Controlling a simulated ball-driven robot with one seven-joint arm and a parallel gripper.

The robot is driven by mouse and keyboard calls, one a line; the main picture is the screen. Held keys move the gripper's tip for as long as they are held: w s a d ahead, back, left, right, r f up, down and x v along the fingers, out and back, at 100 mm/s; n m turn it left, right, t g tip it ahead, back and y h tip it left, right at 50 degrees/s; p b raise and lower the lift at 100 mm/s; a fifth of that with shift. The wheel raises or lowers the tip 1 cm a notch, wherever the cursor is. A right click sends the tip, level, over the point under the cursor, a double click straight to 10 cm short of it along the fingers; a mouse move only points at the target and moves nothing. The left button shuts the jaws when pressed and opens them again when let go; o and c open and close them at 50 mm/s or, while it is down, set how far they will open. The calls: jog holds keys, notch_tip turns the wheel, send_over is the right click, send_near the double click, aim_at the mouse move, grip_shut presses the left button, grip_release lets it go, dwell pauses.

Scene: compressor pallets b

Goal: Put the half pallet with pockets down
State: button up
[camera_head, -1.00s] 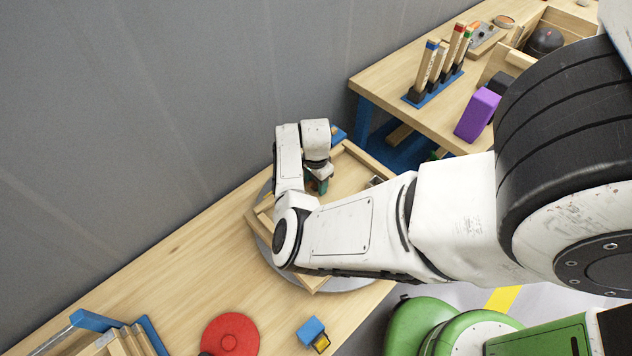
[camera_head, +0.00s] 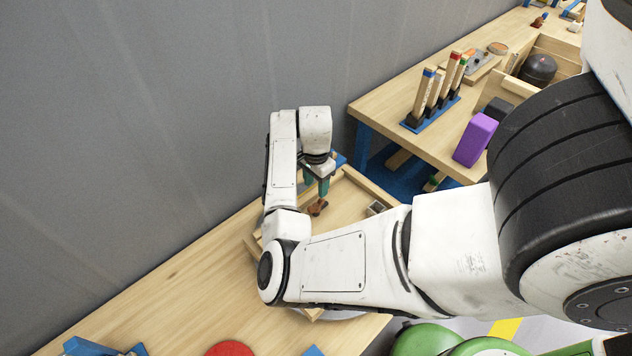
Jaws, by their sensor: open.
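My gripper (camera_head: 317,187) points down over the wooden framed tray (camera_head: 368,187). Its two green fingers are apart, with nothing seen between them. A small brown piece (camera_head: 318,207) lies in the tray just below the fingertips, and it appears to be the half pallet with pockets. It is too small to make out any pockets. It appears clear of the fingers. My arm hides the near part of the tray.
A small metal-grey fitting (camera_head: 376,208) is in the tray, right of the brown piece. A grey wall (camera_head: 150,120) rises close behind. The right-hand table holds a blue rack (camera_head: 430,115) of upright sticks and a purple block (camera_head: 475,140). Bare bench (camera_head: 190,285) lies at left.

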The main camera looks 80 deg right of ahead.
jog(key=shift+s+r, duration=0.1)
jog(key=shift+r, duration=0.2)
jog(key=s+a+n, duration=0.3)
jog(key=a+n, duration=0.9)
jog(key=a, duration=0.2)
jog(key=s+a+n+t, duration=0.1)
jog(key=s+a+n, duration=0.2)
jog(key=a+n, duration=0.8)
jog(key=a, duration=0.3)
jog(key=shift+a+n, duration=0.35)
jog(key=shift+n, duration=0.05)
